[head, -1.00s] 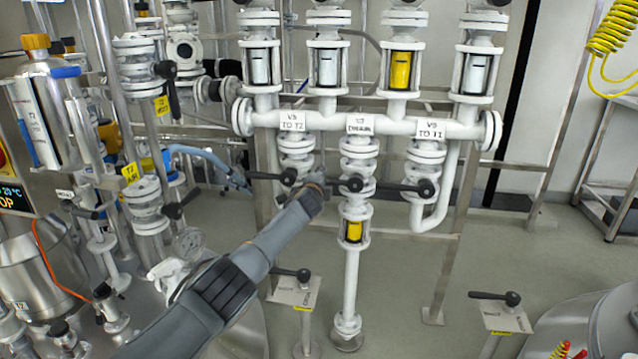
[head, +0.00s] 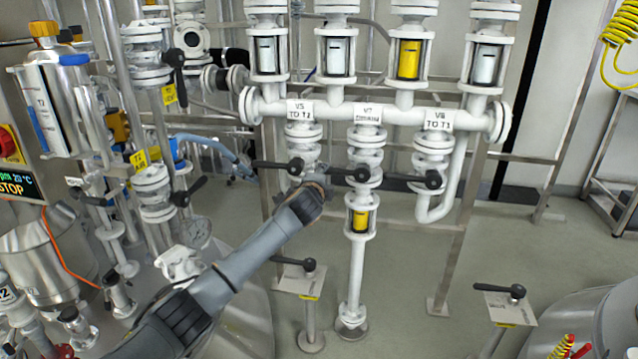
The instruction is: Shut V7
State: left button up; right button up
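The V7 valve (head: 366,157) is the middle of three white valves under the horizontal manifold, below a tag (head: 367,114) reading V7 DRAIN. Its black lever (head: 345,172) points left from its hub, across the vertical pipe. My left arm comes in from the lower left. My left gripper (head: 318,186) is just below and left of the lever's left end, seen from behind. Its fingers are mostly hidden, and I cannot tell whether they touch the lever. My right gripper is not in view.
A yellow-filled sight glass (head: 360,219) sits below V7. Lever stands (head: 302,277) (head: 506,305) rise in front.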

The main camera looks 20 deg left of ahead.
pick_arm(q)
jog(key=shift+v, duration=2.05)
jog(key=shift+a, duration=0.1)
